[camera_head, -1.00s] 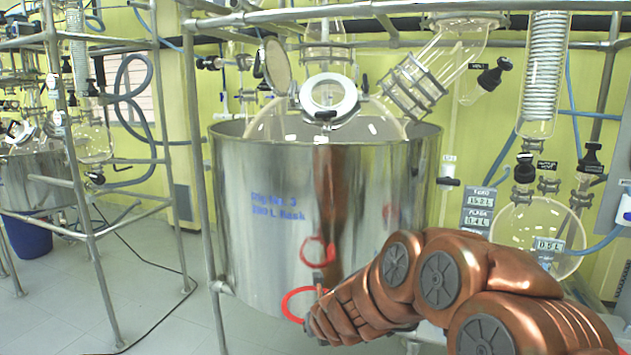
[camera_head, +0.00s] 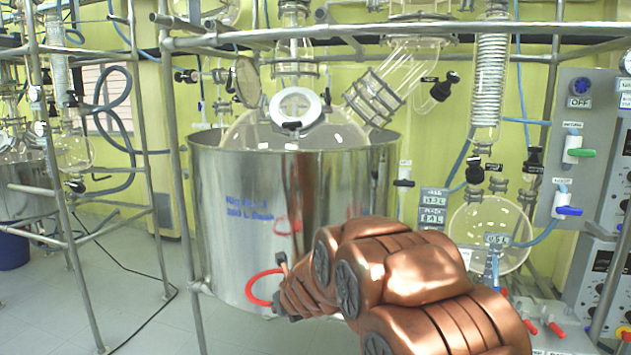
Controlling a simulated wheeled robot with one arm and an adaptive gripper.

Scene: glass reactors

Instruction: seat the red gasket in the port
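The red gasket (camera_head: 249,288) is a thin ring in front of the lower part of the steel vessel, with its reflection on the metal. My gripper (camera_head: 283,287) appears shut on the ring's right side; my copper-coloured arm hides most of the fingers. The ring is held up in the air, apart from the port. The port (camera_head: 295,107) is a round opening with a white rim on the front of the glass reactor (camera_head: 250,133), above and slightly right of the gasket. Its round lid (camera_head: 248,83) stands swung open to the left.
The steel vessel (camera_head: 225,250) surrounds the lower glass reactor. Frame bars (camera_head: 350,30) cross above, and a post (camera_head: 178,200) stands left. A slanted glass neck (camera_head: 385,85), a round flask (camera_head: 490,228) and a control panel (camera_head: 585,170) are at right.

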